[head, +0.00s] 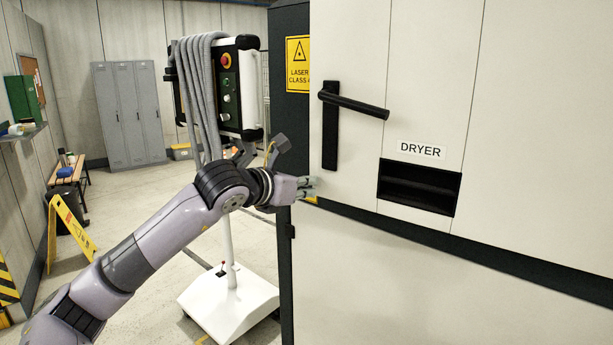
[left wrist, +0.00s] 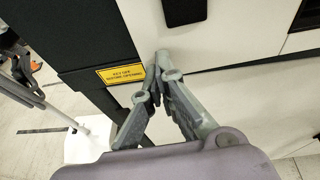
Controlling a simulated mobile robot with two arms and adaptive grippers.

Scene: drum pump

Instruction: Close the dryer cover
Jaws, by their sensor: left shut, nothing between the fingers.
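A corner of a dark opening also shows at the top right of the left wrist view (left wrist: 305,14). My left gripper (head: 310,187) is at the cabinet's left edge, left of the recess and below the handle. In the left wrist view the gripper (left wrist: 160,62) is shut and empty, its tips by the white panel. My right gripper is not in view.
A black lever handle (head: 352,101) sticks out from the cabinet. A control pendant (head: 238,85) with grey cable stands on a white wheeled base (head: 228,305) behind my left arm. Lockers (head: 130,110) and a yellow floor sign (head: 68,228) are farther left. Open floor lies between them.

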